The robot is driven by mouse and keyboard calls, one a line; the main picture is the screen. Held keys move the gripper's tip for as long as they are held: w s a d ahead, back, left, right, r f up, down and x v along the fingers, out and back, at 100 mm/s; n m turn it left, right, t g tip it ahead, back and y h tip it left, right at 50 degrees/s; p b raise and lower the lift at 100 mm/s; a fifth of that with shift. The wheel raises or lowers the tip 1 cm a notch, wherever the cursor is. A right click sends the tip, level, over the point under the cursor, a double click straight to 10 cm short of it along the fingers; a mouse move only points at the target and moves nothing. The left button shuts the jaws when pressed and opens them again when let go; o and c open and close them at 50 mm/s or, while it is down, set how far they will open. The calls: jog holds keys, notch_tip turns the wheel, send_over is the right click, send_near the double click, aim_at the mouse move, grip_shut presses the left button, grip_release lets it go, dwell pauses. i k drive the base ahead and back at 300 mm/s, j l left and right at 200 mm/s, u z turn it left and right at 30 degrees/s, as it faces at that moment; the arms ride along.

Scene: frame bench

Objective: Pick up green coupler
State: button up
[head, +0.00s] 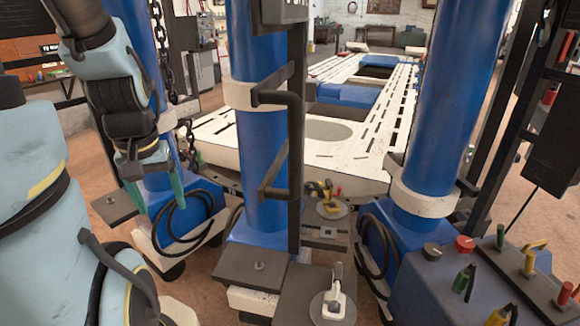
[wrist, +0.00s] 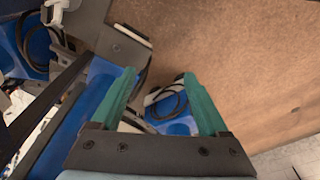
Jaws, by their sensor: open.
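My gripper (head: 154,190) hangs at the left of the head view, in front of the blue bases. In the wrist view its two teal fingers (wrist: 159,76) are spread apart with nothing between them. On the blue console at the lower right stand small handled fittings.
A yellow tool (head: 322,192) and a white-handled tool (head: 336,295) rest on trays. The white frame bench (head: 230,140) lies behind. Black cables loop around the bases.

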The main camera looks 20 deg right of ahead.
aim_at(460, 283)
jog(key=k+l, duration=0.35)
jog(key=l, duration=0.25)
jog(key=k+l, duration=0.3)
jog(key=l, duration=0.5)
jog(key=k+l, duration=0.1)
jog(key=l, duration=0.5)
jog(key=z, duration=0.05)
